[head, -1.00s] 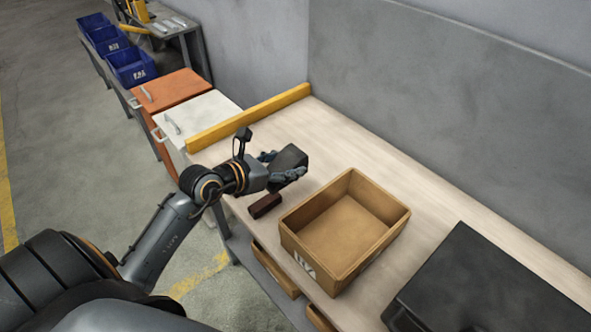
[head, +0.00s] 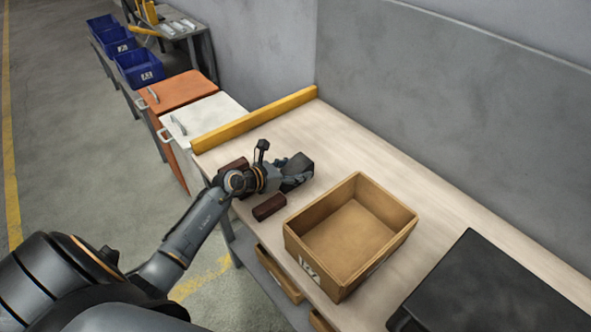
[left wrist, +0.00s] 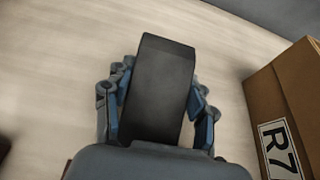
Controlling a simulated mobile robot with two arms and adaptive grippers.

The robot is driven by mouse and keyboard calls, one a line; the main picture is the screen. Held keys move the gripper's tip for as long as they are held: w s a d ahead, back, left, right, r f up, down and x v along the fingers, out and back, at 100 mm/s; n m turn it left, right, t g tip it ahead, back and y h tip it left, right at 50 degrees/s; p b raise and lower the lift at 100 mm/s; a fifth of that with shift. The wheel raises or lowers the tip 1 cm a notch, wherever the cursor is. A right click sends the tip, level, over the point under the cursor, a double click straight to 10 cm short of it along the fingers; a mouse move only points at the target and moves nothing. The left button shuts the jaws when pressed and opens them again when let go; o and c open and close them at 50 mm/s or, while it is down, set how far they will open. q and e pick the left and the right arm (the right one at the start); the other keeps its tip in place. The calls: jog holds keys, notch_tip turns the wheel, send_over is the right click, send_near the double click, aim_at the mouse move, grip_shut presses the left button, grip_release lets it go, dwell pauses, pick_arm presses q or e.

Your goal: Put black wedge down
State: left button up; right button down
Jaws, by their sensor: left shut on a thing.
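The black wedge (head: 298,166) is between the fingers of my left gripper (head: 293,181), above or on the wooden table behind the cardboard box. The left wrist view shows the wedge (left wrist: 161,88) with a blue-padded finger on each side, so the gripper (left wrist: 160,110) is shut on it. I cannot tell whether the wedge touches the table. My right gripper is not in view.
An open, empty-looking cardboard box (head: 291,244) stands right of the gripper. A dark red block (head: 269,207) lies close to the arm; another reddish block (head: 233,166) shows behind the wrist. A black case (head: 470,285) is at right. A yellow rail (head: 255,120) edges the table.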

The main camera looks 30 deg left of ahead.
pick_arm(q)
jog(key=o, duration=1.1)
jog(key=shift+f, duration=0.15)
jog(key=o, duration=0.5)
